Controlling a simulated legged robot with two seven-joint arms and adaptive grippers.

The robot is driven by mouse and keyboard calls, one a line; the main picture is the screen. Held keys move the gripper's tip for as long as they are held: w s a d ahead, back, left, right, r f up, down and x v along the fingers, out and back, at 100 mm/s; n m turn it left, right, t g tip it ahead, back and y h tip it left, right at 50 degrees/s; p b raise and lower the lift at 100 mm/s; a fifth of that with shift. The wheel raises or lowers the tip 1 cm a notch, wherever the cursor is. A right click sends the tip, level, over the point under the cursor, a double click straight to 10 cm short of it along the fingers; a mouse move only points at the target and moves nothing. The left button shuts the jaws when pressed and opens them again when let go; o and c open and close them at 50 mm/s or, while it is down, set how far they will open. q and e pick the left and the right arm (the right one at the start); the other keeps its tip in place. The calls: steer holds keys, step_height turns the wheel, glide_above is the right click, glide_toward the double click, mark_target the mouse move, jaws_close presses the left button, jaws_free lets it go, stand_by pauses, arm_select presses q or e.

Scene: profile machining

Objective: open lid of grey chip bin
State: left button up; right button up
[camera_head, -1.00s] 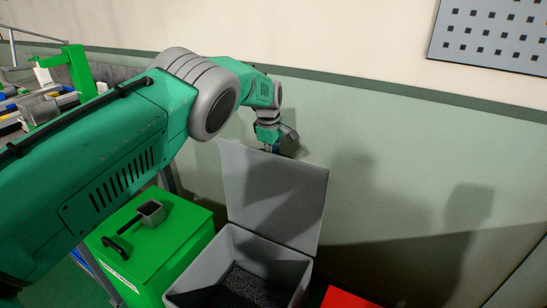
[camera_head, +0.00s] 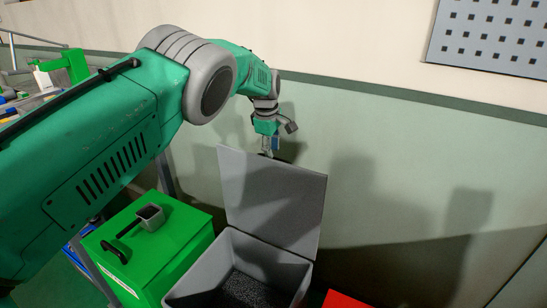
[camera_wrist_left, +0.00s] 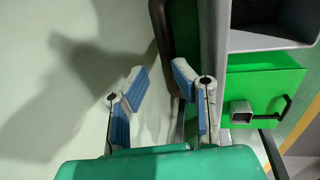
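The grey chip bin (camera_head: 230,254) stands on the floor with dark chips inside. Its grey lid (camera_head: 272,200) is raised and stands roughly upright at the back of the bin. My left gripper (camera_head: 270,150) is at the lid's top edge, partly hidden behind it. In the left wrist view my left gripper (camera_wrist_left: 160,77) shows its blue-padded fingers apart, with nothing held between the tips. The lid (camera_wrist_left: 212,65) shows there nearly edge-on, beside the right finger. I cannot tell whether that finger touches it. My right gripper is in neither view.
A red surface (camera_head: 345,300) lies at the lower right. The wall is close behind the lid.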

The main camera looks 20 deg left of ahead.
arm_select(q)
step_height(320, 180, up, 8)
steer(key=s, duration=0.1)
steer(key=shift+s+r, duration=0.15)
steer(key=shift+s, duration=0.2)
